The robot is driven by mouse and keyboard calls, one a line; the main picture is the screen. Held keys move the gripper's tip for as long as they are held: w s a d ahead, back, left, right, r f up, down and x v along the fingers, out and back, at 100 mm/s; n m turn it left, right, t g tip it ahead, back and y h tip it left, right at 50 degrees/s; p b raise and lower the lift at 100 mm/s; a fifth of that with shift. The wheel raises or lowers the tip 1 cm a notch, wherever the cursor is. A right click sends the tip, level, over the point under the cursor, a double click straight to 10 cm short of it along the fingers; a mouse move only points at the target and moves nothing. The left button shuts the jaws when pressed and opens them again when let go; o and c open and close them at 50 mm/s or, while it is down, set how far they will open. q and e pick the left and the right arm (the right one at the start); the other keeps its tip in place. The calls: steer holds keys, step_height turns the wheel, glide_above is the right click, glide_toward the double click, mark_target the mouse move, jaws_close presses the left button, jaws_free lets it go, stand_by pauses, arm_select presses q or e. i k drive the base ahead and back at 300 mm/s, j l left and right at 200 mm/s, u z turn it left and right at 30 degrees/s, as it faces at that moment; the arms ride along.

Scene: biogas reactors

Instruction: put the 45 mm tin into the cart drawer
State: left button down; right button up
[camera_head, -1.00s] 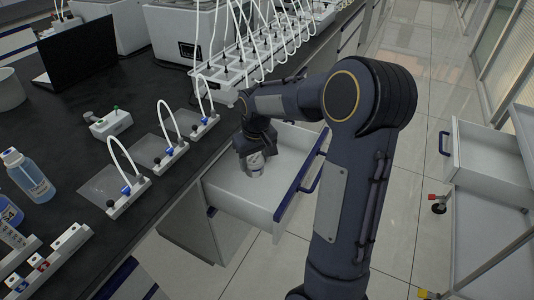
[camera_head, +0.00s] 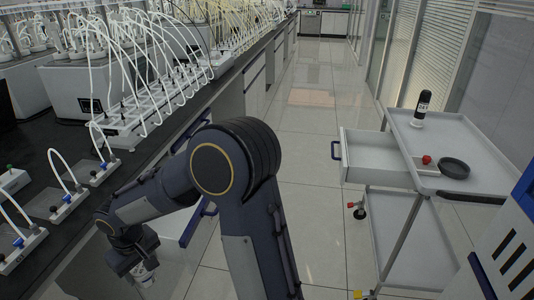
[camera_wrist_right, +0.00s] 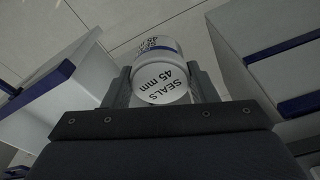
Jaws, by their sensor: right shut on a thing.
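The white tin reads "SEALS 45 mm" on its lid in the right wrist view (camera_wrist_right: 162,84), where it sits between the two fingers. My right gripper (camera_wrist_right: 162,92) is shut on it. In the head view the tin (camera_head: 146,277) shows partly under my right gripper (camera_head: 140,266), at the lower left near the bench's drawer side. The cart drawer (camera_head: 372,150) is pulled out from the cart's left side, with a blue handle on its front. The gripper and tin are well apart from it. My left gripper is out of view.
The cart (camera_head: 465,145) bears a dark bottle (camera_head: 421,106), a red-topped item (camera_head: 427,161) and a black dish (camera_head: 454,168). The open bench drawer (camera_wrist_right: 50,95) is beside the tin. Tiled floor (camera_head: 310,190) lies free between bench and cart. A blue-and-white unit (camera_head: 505,255) stands at lower right.

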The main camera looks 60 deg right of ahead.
mark_target(363, 162)
steer(key=z, duration=0.4)
steer(key=l+z, duration=0.2)
steer(key=z, duration=0.25)
steer(key=k+l+z, duration=0.1)
steer(key=z, duration=0.3)
steer(key=i+l, duration=0.65)
steer(key=l, duration=0.15)
steer(key=i+l, duration=0.65)
steer(key=l, duration=0.15)
